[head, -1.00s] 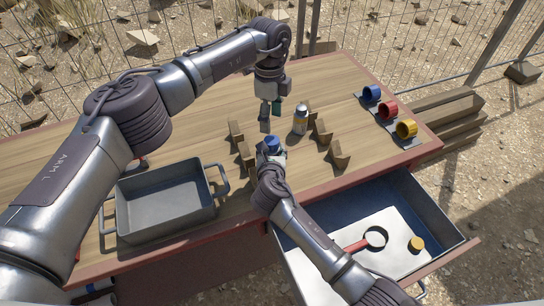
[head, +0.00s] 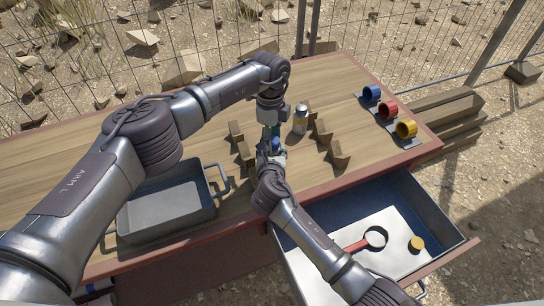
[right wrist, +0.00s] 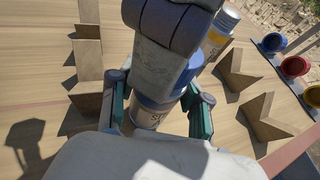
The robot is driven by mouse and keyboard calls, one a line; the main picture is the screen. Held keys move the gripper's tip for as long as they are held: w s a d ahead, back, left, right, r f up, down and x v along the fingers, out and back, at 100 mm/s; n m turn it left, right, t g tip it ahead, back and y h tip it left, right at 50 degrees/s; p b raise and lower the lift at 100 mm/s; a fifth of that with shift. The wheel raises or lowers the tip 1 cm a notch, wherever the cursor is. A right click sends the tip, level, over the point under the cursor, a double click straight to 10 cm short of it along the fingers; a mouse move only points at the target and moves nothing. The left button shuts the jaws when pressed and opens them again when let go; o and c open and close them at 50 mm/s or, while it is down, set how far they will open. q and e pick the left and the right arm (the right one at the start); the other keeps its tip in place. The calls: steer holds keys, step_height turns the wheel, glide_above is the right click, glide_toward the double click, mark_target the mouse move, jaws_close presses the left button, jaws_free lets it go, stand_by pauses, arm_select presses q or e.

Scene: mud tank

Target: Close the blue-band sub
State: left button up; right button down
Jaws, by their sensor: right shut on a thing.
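The blue-band sub (head: 275,143) stands near the middle of the bench, between wooden blocks. In the right wrist view it is a pale labelled cylinder with a blue band (right wrist: 155,101). My right gripper (head: 272,158) is shut on it from the near side; its teal fingers (right wrist: 160,112) flank the body in the right wrist view. My left gripper (head: 271,132) is directly above the sub, with its fingers down at the blue top. The left arm's end hides the sub's top in the right wrist view, and I cannot tell whether the left fingers grip it.
A yellow-band canister (head: 300,120) stands just right of the sub. Wooden blocks (head: 339,155) surround both. A grey tray (head: 165,210) is at left. Blue, red and yellow cups (head: 388,108) are at right. An open drawer (head: 440,235) holds a red-handled ring tool (head: 373,238) and a yellow cap (head: 416,244).

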arm_select(q)
steer(key=c, duration=0.8)
steer(key=m, duration=0.5)
steer(key=shift+m, duration=0.4)
steer(key=m, duration=0.8)
steer(key=shift+m, duration=0.3)
steer(key=m, duration=1.4)
steer(key=shift+m, duration=0.3)
steer(key=m, duration=0.8)
steer(key=shift+m, duration=0.3)
steer(key=o, duration=1.3)
steer(key=shift+o, duration=0.2)
step_height(320, 180, up, 12)
steer(key=w, duration=0.1)
